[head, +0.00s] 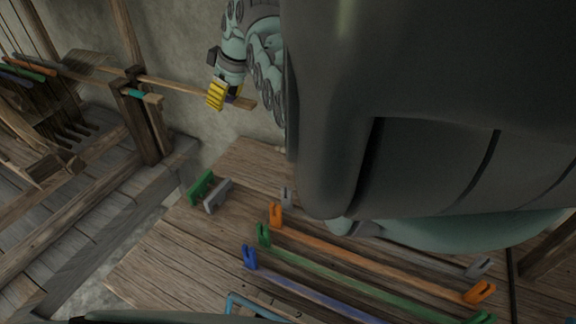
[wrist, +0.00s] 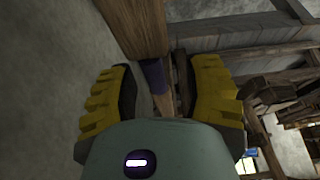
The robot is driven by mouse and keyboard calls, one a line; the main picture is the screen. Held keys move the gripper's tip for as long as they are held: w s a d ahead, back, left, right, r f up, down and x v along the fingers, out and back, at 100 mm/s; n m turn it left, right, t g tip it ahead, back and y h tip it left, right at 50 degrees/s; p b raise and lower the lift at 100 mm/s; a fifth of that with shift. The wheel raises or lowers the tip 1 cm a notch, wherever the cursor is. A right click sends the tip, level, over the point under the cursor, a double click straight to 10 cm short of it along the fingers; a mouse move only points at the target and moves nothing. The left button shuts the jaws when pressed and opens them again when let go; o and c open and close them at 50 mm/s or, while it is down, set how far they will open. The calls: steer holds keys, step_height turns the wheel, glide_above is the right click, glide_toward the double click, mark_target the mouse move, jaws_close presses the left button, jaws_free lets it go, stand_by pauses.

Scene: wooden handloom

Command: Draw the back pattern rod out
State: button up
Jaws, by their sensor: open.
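My gripper (head: 219,94) is at the end of a long wooden bar that runs from the loom post, in the head view. In the wrist view its two yellow fingers (wrist: 162,88) are wide apart. A dark purple cylindrical end (wrist: 153,76) shows between them, with free space on both sides, next to a wooden beam (wrist: 134,25).
The loom post (head: 140,122) carries a teal piece (head: 134,93). Orange and green bars (head: 30,68) lie at the far left. A wooden table (head: 170,245) holds orange (head: 370,258), green (head: 345,284) and blue (head: 315,292) strips between slotted holders. A plaster wall stands behind my gripper.

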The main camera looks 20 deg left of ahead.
steer(key=shift+w+d+r, duration=0.1)
steer(key=shift+w+d, duration=0.2)
steer(key=v, duration=1.1)
steer(key=shift+s+r, duration=0.2)
steer(key=shift+r, duration=0.15)
